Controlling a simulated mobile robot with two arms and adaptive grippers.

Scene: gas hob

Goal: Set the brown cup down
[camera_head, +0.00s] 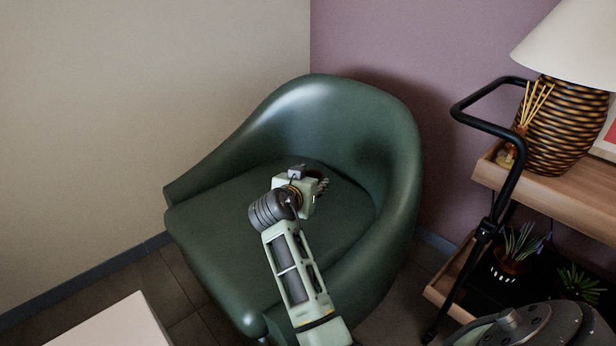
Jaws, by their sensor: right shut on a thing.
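My right gripper (317,187) is at the end of the pale green arm that comes up from the bottom middle. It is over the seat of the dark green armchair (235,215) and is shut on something. A small dark brown bit (313,173) shows at the gripper, probably part of the brown cup. Most of it is hidden by the wrist and fingers. I cannot tell whether it touches the seat. My left gripper is not in view.
A wooden shelf (570,203) at the right bears a lamp (565,125) and a reed diffuser (507,155). A black tubular handle (515,185) stands before it. Potted plants (507,262) sit lower. A pale flat surface (110,325) is at bottom left. The seat's left part is clear.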

